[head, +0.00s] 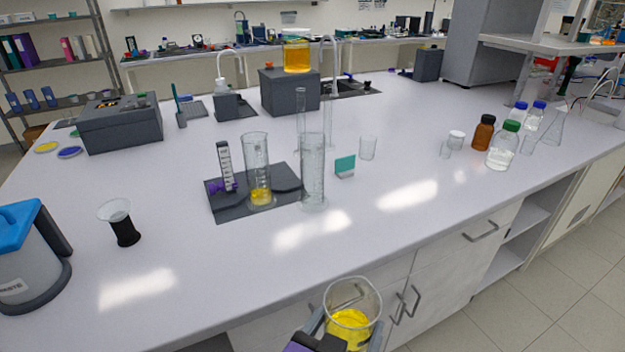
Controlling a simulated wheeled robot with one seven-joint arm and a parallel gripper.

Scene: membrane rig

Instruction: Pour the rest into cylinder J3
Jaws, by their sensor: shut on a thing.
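My gripper (345,333) is at the bottom edge, shut around a glass beaker (352,292) with yellow liquid in its lower part. The beaker is in front of the bench's near edge, apart from the cylinders. A measuring cylinder (257,160) with a little yellow liquid at its bottom stands upright on a dark mat (230,210). Beside it on the mat is a white marked strip (224,160) with a purple base. A clear tall cylinder (313,170) stands at the mat's right edge. I cannot read which cylinder is J3.
A teal card (345,166) and a small empty beaker (368,147) stand right of the cylinders. A black-based funnel (122,225) and a blue-lidded container (25,255) are at left. Bottles (503,146) stand at right. The front of the bench is clear.

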